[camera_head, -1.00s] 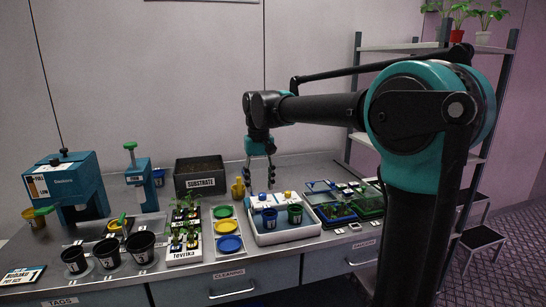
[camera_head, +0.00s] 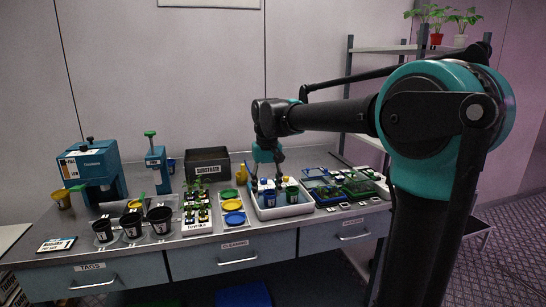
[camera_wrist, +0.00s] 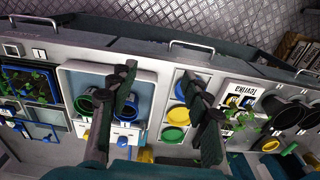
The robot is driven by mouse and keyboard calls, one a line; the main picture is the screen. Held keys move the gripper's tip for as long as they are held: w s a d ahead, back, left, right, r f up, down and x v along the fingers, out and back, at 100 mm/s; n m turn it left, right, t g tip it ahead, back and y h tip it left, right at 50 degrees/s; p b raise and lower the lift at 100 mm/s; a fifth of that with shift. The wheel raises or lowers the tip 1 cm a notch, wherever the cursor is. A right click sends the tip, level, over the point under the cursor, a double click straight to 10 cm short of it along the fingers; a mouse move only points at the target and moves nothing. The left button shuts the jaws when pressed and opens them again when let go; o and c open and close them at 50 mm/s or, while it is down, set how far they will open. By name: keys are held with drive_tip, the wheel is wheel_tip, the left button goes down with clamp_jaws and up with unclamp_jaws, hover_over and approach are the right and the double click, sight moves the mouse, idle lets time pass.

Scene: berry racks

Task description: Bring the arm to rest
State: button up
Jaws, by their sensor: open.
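My gripper (camera_head: 266,170) hangs from the end of my arm above the rear of the bench, near the back left of the white tray (camera_head: 283,210). In the wrist view my gripper (camera_wrist: 165,105) has its two dark fingers spread wide, with nothing between them. Below the fingers lie the tray and the yellow, green and blue discs (camera_wrist: 181,114). The tray holds a blue pot (camera_head: 269,197) and a green pot (camera_head: 292,194). My arm reaches in from the right with its elbow bent.
A substrate box (camera_head: 206,167) stands at the back of the bench. Teal machines (camera_head: 93,170) and black pots (camera_head: 131,225) are on the left. Planted trays (camera_head: 338,186) lie right of the white tray. A shelf rack (camera_head: 385,50) stands behind my arm.

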drive_tip(key=s+d+f+m+t, duration=0.2)
drive_tip(key=s+d+f+t, duration=0.1)
drive_tip(key=s+d+f, duration=1.6)
wheel_tip(320, 180, down, 4)
drive_tip(key=shift+d+r+m+t, duration=0.1)
drive_tip(key=shift+d+m+t, duration=0.3)
drive_tip(key=shift+d, duration=0.65)
